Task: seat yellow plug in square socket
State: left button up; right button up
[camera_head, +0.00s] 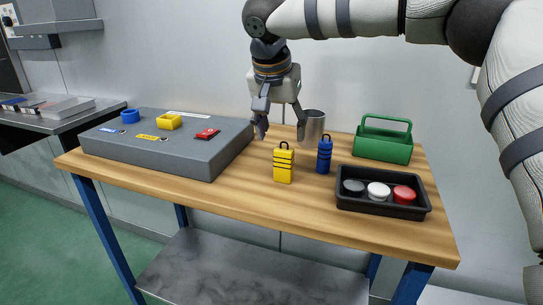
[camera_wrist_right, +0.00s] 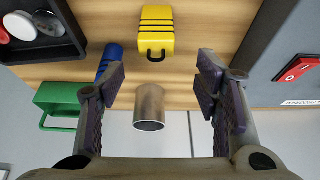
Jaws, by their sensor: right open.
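The yellow plug (camera_head: 284,164) stands upright on the wooden table, with black bands and a black loop handle on top. It also shows in the right wrist view (camera_wrist_right: 157,27), beyond the fingertips. The square socket is the yellow square collar (camera_head: 169,121) on the grey panel box, behind a yellow label. My right gripper (camera_head: 281,132) is open and empty, above and behind the yellow plug, apart from it. In the right wrist view its two fingers (camera_wrist_right: 162,85) are spread wide. My left gripper is not in view.
A blue plug (camera_head: 324,154) and a metal cup (camera_head: 313,127) stand near the yellow plug. A green caddy (camera_head: 384,141) and a black tray (camera_head: 382,207) with round pucks are at right. The grey box (camera_head: 190,150) carries a blue ring (camera_head: 130,116) and a red switch (camera_head: 207,134).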

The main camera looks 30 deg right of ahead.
aim_at(285, 161)
jog(key=x, duration=0.6)
jog(key=s+x, duration=0.1)
jog(key=x, duration=0.2)
jog(key=shift+a+f, duration=0.25)
jog(key=shift+f, duration=0.1)
jog(key=shift+w+d+f, duration=0.15)
jog(key=shift+w+f, duration=0.05)
jog(key=shift+f, duration=0.15)
jog(key=c, duration=1.3)
